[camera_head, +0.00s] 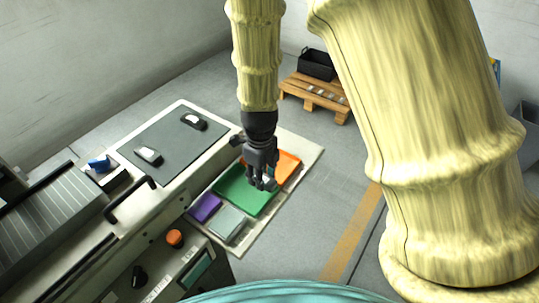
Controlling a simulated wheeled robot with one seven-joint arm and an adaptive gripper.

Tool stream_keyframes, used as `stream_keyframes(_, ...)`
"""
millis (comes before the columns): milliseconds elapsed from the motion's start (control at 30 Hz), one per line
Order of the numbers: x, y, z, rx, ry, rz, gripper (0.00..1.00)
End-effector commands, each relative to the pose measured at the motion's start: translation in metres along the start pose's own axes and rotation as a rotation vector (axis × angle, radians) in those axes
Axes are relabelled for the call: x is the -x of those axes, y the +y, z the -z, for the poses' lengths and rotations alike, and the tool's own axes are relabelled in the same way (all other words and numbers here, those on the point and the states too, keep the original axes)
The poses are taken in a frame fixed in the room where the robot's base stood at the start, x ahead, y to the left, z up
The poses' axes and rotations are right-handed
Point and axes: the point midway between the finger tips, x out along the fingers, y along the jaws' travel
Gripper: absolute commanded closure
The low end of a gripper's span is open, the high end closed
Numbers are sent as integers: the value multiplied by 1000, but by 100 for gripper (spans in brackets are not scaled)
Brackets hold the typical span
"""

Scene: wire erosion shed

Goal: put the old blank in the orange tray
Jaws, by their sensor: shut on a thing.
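The orange tray (289,164) lies flat on the pale board, at the far right end of a group of trays. My gripper (263,183) points down above the green tray (237,198), just left of and nearer than the orange tray. It is shut on a small grey piece (269,184), which looks like the old blank. The fingers hide part of the piece, and its exact height above the green tray is hard to tell. My gripper and wrist also cover the left part of the orange tray.
A purple tray (205,207) and a grey tray (229,223) lie nearer. A dark mat (165,140) holds two small pale-and-black objects. A pallet (312,95) with a black crate (317,64) is behind.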

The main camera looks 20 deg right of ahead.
Motion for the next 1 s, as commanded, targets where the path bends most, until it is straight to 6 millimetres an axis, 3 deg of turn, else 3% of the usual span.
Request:
stream_keyframes(533,-8,-92,-41,5,-1,-1,100)
stream_keyframes(700,-10,-103,-45,5,0,0,100)
stream_keyframes(1000,-25,-103,-45,6,2,-2,100)
